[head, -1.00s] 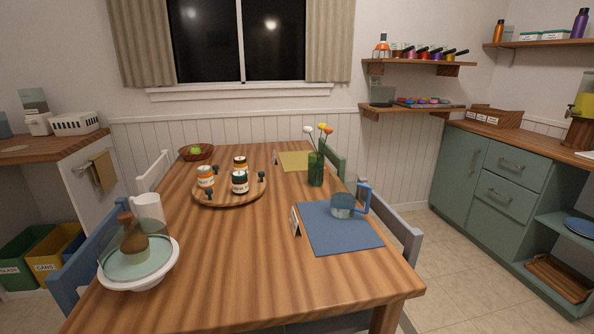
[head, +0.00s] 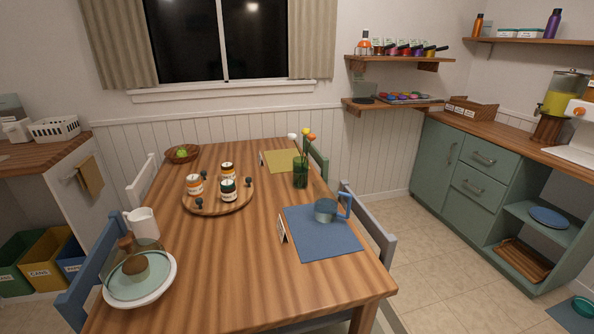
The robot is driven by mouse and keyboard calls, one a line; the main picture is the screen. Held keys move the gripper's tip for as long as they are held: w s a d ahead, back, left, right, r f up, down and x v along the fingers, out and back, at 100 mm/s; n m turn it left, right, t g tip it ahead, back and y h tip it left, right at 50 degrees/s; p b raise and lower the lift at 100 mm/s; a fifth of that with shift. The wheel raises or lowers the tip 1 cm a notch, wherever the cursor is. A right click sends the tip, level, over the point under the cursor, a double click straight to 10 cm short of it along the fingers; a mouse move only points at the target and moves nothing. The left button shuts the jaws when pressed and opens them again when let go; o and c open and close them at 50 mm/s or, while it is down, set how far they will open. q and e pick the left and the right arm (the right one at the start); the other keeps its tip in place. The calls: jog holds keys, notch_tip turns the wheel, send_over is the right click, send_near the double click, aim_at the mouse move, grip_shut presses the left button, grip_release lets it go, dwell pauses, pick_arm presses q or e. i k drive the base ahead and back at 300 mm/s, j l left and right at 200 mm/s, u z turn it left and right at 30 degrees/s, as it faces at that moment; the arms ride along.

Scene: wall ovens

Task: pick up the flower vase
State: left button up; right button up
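The flower vase (head: 300,173) is a green glass vase holding white, yellow and orange flowers (head: 306,138). It stands upright on the wooden dining table (head: 230,262), right of the round tray and just behind the blue placemat. Neither of my grippers shows in the head view.
A round wooden tray (head: 244,200) with several jars stands left of the vase. A blue mug (head: 326,210) sits on the blue placemat (head: 335,247); a yellow placemat (head: 283,161) lies behind. Chairs flank the table, including a grey one (head: 372,222). Floor (head: 450,265) is clear to the right.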

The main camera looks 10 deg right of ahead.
aim_at(301, 173)
jog(key=l, duration=0.55)
jog(key=i+l+u, duration=0.4)
jog(key=l, duration=0.95)
jog(key=l+u, duration=0.4)
jog(key=l, duration=0.95)
jog(key=k+l+u, duration=0.1)
jog(key=l+u, duration=0.3)
jog(key=l, duration=1)
